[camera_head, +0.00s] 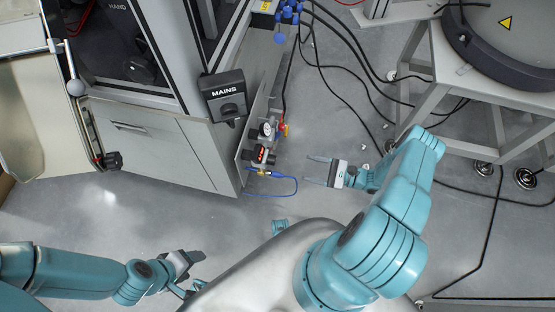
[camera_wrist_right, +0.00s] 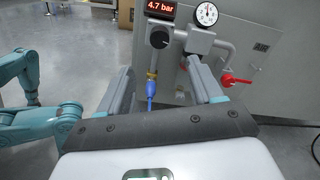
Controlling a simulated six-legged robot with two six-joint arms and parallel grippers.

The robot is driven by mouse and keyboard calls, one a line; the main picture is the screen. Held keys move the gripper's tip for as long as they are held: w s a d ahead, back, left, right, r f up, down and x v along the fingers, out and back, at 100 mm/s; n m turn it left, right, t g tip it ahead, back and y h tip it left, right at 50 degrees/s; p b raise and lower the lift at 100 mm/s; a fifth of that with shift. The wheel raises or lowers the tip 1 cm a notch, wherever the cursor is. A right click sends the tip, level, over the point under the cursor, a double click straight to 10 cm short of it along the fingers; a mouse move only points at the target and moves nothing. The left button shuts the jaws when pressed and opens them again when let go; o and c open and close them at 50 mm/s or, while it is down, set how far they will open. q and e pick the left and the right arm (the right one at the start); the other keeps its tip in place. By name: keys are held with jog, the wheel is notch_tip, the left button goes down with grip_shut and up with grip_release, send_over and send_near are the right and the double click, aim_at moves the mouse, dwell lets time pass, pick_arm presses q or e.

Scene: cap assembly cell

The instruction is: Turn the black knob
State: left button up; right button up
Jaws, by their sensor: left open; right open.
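A round black knob (camera_wrist_right: 159,37) with a pale mark sits on the pressure regulator, just below a red "4.7 bar" display (camera_wrist_right: 160,10). In the right wrist view the knob is ahead of my right gripper (camera_wrist_right: 158,68), roughly between its two spread fingers but beyond the tips. In the head view my right gripper (camera_head: 310,170) is open and empty, to the right of the regulator (camera_head: 259,155) and apart from it. The knob is too small to make out clearly there. My left gripper (camera_head: 196,266) is open and empty at the lower left, far from the regulator.
A round gauge (camera_wrist_right: 206,14) and a red valve handle (camera_wrist_right: 235,80) sit right of the knob. A blue hose (camera_wrist_right: 150,92) hangs below it. A black MAINS switch box (camera_head: 224,95) is on the cabinet corner. Cables cross the floor at right.

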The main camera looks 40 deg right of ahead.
aim_at(272, 161)
jog(key=x, duration=1.2)
jog(key=shift+a, duration=0.1)
jog(key=c, duration=1.1)
